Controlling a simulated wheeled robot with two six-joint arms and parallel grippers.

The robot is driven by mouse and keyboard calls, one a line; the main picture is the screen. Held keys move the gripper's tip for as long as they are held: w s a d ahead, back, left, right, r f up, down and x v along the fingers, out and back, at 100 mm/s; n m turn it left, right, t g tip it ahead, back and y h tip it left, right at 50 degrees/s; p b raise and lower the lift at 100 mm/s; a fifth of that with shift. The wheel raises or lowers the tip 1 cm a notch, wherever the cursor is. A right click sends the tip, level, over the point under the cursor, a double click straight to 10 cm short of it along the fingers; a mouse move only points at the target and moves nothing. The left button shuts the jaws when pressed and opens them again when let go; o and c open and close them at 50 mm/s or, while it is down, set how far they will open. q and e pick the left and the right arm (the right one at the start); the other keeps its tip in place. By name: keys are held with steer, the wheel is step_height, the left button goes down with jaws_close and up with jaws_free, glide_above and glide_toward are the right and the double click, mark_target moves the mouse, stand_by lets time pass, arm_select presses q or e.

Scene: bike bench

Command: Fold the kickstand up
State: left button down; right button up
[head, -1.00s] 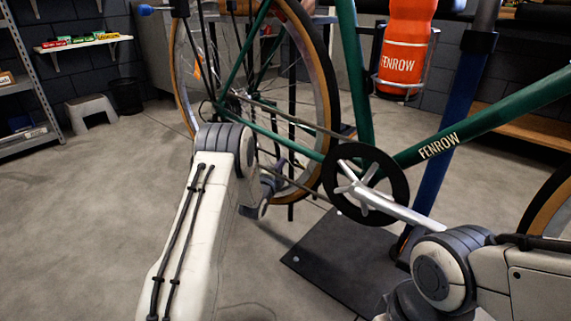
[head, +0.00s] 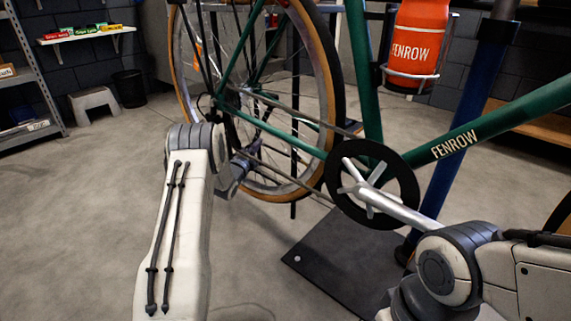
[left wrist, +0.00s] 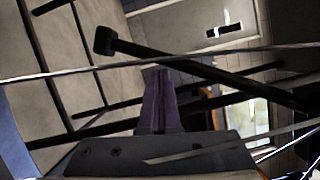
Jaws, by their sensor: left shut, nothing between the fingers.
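In the left wrist view, a dark bar with a blunt end, which looks like the kickstand (left wrist: 200,68), slants across from upper left to the right. My left gripper (left wrist: 160,76) points up at it, shut and empty, with its fingertips close to the bar's underside. I cannot tell whether they touch. In the head view my left gripper (head: 250,152) is beside the rear wheel, mostly hidden by my own forearm. I cannot pick out the kickstand there for sure. My right arm is at the lower right, its gripper out of sight.
The green bike frame (head: 455,145) stands with its chainring and silver crank (head: 395,206) near my right arm. The rear wheel (head: 330,80) is close to my left gripper. A dark base plate (head: 345,262) lies on the floor.

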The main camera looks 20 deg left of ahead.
arm_select(q)
steer(key=shift+w+a+r+m+b, duration=0.2)
steer(key=shift+a+r+m, duration=0.15)
steer(key=shift+a, duration=0.15)
steer(key=shift+w+a+r+m+b, duration=0.1)
steer(key=shift+a+r+m+b, duration=0.05)
steer(key=shift+a+r+m, duration=0.3)
arm_select(e)
steer(key=shift+f, duration=0.5)
arm_select(q)
steer(key=shift+f, duration=0.2)
